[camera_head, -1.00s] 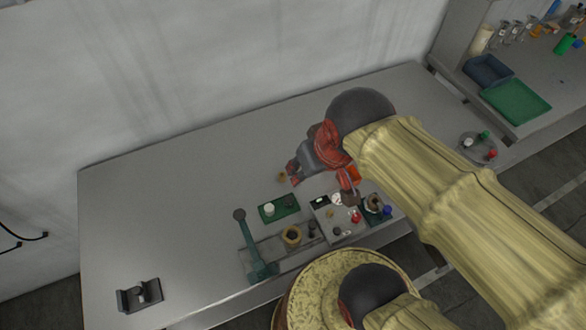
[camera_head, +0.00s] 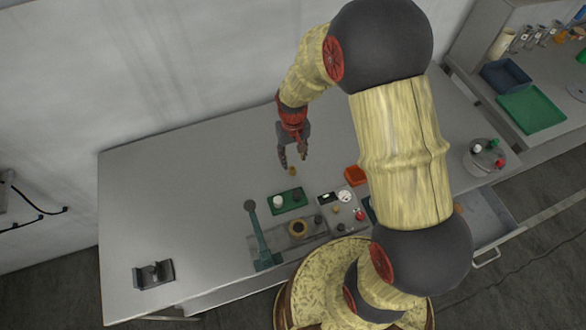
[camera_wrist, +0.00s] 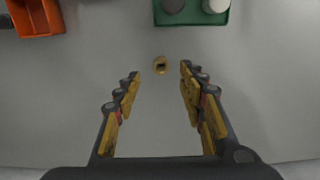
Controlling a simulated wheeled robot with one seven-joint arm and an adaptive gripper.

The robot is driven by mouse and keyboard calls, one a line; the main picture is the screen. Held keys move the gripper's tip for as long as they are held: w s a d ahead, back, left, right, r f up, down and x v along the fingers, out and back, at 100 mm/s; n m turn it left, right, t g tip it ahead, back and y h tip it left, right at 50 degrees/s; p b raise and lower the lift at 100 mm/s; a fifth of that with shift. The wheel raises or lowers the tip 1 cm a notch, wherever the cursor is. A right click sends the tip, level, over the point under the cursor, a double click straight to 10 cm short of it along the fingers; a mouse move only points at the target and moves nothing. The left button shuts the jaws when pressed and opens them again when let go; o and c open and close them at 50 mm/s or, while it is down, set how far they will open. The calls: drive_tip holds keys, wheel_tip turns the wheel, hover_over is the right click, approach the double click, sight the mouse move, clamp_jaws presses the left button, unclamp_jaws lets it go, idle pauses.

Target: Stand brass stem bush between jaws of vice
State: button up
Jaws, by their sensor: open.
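The brass stem bush (camera_head: 292,171) is a small brass-coloured ring standing on the grey bench. In the wrist view the bush (camera_wrist: 160,64) shows a dark square-looking hole in its top, at upper centre. My gripper (camera_head: 292,162) is open and points down over the bush. In the wrist view the fingertips of my gripper (camera_wrist: 159,72) lie left and right of the bush, with clear gaps on both sides; their height above it is hard to tell. A dark fixture with two raised ends, which looks like the vice (camera_head: 140,279), sits at the bench's front left.
A green tray (camera_head: 275,203) with a white and a dark piece lies close to the bush. An orange bin (camera_head: 355,175) is to its right. A teal-levered press (camera_head: 259,235) stands in front. The bench between press and vice is clear. A drawer (camera_head: 495,220) stands open at right.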

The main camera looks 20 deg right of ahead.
sight(292, 167)
drive_tip(key=shift+w+f, duration=0.2)
drive_tip(key=shift+f, duration=0.45)
drive_tip(key=shift+w+f, duration=0.15)
drive_tip(key=shift+f, duration=0.5)
wheel_tip(292, 167, down, 5)
drive_tip(key=shift+a+b, duration=0.1)
drive_tip(key=shift+b, duration=0.3)
drive_tip(key=shift+c, duration=1.2)
drive_tip(key=c, duration=0.8)
clamp_jaws()
